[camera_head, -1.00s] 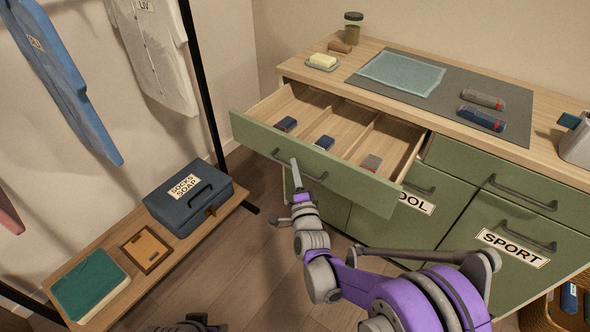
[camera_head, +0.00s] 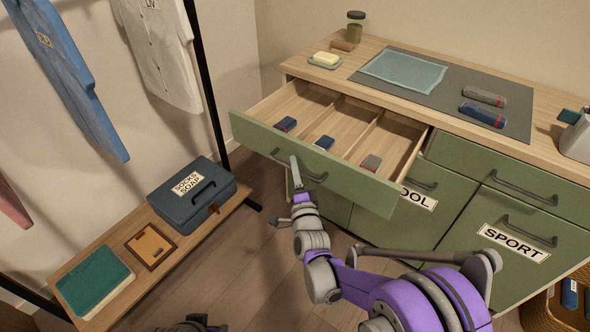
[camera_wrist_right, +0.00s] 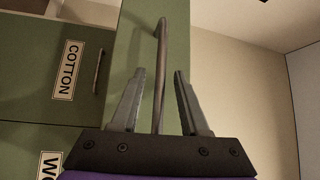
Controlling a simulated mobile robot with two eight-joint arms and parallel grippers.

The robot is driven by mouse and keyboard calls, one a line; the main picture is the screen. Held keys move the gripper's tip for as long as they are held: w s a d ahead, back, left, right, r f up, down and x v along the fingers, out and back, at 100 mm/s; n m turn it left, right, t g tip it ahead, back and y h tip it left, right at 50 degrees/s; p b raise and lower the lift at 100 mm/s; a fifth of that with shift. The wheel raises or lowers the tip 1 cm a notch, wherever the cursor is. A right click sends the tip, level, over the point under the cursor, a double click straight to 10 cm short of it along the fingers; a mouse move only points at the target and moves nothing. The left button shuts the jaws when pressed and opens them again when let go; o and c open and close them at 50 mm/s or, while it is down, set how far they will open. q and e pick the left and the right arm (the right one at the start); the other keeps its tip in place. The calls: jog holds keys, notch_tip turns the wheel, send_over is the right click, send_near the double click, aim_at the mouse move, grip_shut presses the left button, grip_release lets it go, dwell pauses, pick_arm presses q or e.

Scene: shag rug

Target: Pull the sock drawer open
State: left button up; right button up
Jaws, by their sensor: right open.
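The green drawer (camera_head: 300,160) at the cabinet's upper left is pulled well out. My right gripper (camera_head: 295,168) is at this handle. In the right wrist view my right gripper (camera_wrist_right: 159,76) is open, with the bar handle (camera_wrist_right: 161,45) between its fingers and gaps on both sides. A dark part at the bottom edge may be my left gripper (camera_head: 193,323), mostly cut off.
Closed doors and another drawer (camera_head: 500,170) are on the right. A low bench (camera_head: 185,240) with a dark box (camera_head: 190,195) stands left. Open floor lies between.

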pick_arm(q)
jog(key=shift+r+p, duration=0.35)
pick_arm(e)
jog(key=v, duration=1.1)
jog(key=shift+w, duration=0.1)
jog(key=s+d+f+n+g+h, duration=0.1)
jog(key=s+d+f+n+g, duration=0.1)
jog(key=s+d+n+g, duration=0.5)
jog(key=s+d+f+n+g+h, duration=0.1)
jog(key=s+d+f+n+g, duration=0.15)
jog(key=s, duration=0.95)
jog(key=s+d+f+n+g+h, duration=0.1)
jog(key=s+d+n+g, duration=0.45)
jog(key=s, duration=0.35)
pick_arm(q)
notch_tip(320, 180, up, 25)
jog(key=w+t+p, duration=0.1)
jog(key=p, duration=2)
jog(key=shift+w+f, duration=0.15)
jog(key=shift+f, duration=0.05)
pick_arm(e)
notch_tip(320, 180, up, 24)
jog(key=w+t, duration=0.1)
jog(key=shift+m, duration=0.3)
